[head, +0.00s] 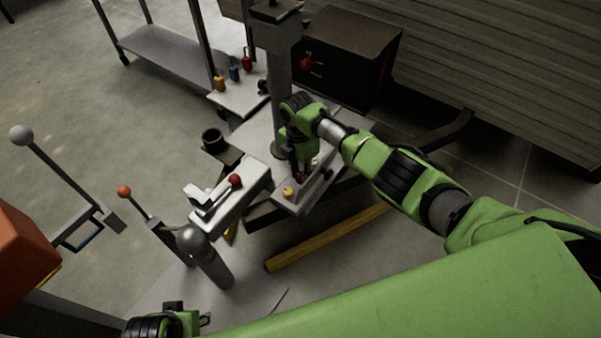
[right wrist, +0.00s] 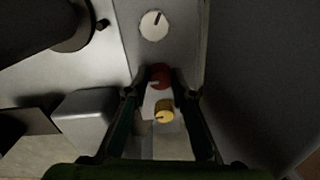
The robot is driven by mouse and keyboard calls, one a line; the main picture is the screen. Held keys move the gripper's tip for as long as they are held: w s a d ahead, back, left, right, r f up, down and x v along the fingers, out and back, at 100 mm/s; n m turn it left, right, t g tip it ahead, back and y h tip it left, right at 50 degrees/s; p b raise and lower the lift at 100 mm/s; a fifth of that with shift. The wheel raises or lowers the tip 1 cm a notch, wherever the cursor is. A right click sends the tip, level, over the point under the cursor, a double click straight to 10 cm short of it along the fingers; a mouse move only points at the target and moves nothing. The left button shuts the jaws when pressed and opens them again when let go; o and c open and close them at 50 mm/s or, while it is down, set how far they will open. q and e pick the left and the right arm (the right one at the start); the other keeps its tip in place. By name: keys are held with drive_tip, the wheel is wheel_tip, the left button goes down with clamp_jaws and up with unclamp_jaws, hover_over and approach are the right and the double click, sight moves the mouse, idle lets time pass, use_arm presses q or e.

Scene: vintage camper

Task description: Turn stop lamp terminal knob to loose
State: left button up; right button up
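A narrow grey panel (right wrist: 135,50) carries a white knob (right wrist: 154,26), a red knob (right wrist: 160,76) and a yellow knob (right wrist: 164,112) in a row. No label can be read that tells which is the stop lamp knob. In the head view the yellow knob (head: 288,192) is nearest and the red knob (head: 299,178) is partly hidden by my gripper. My right gripper (right wrist: 161,79) points at the panel, its two fingers apart on either side of the red knob. Contact with it cannot be made out. My left gripper (head: 190,322) shows only partly at the bottom edge.
A grey column (head: 280,95) stands just behind the panel. A clamp-like grey block with a red ball (head: 235,181) lies to the left. A black cup (head: 212,139) and a dark cabinet (head: 345,55) stand farther back. A yellow bar (head: 325,238) lies in front.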

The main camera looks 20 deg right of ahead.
sight(299, 175)
drive_tip(key=shift+o, duration=0.9)
drive_tip(key=shift+r, duration=0.1)
wheel_tip(299, 175, up, 12)
drive_tip(key=shift+w+a, duration=0.15)
drive_tip(key=shift+w, duration=0.05)
drive_tip(key=shift+f, duration=0.2)
